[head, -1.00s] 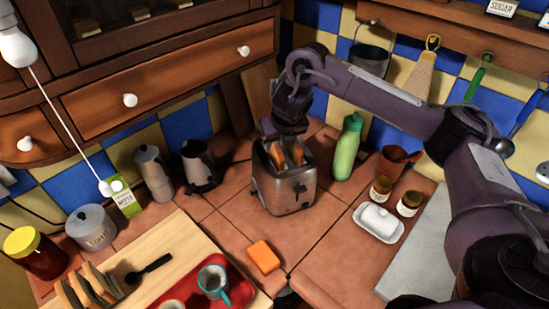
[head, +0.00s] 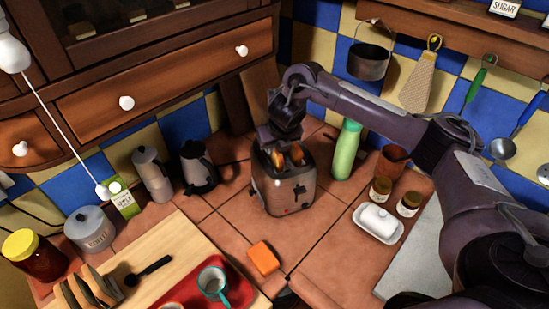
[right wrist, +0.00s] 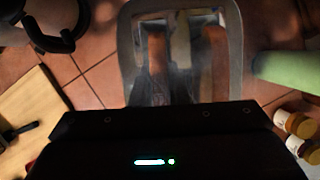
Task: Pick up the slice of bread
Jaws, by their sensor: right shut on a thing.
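A metal toaster (head: 284,190) stands on the tiled counter with two toasted slices upright in its slots. The left slice of bread (head: 277,160) and the right slice (head: 297,154) stick up a little above the top. My right gripper (head: 271,146) reaches down over the toaster's left slot and is shut on the left slice. In the right wrist view, the left slice (right wrist: 156,48) is at the dark fingers, and the right slice (right wrist: 208,72) stands free beside them. The fingertips are partly hidden and blurred. My left gripper is not in view.
A green bottle (head: 346,150) stands close right of the toaster. An orange sponge (head: 264,258) lies in front. A butter dish (head: 379,223) and jars are at right. Bare tiles surround the toaster's front.

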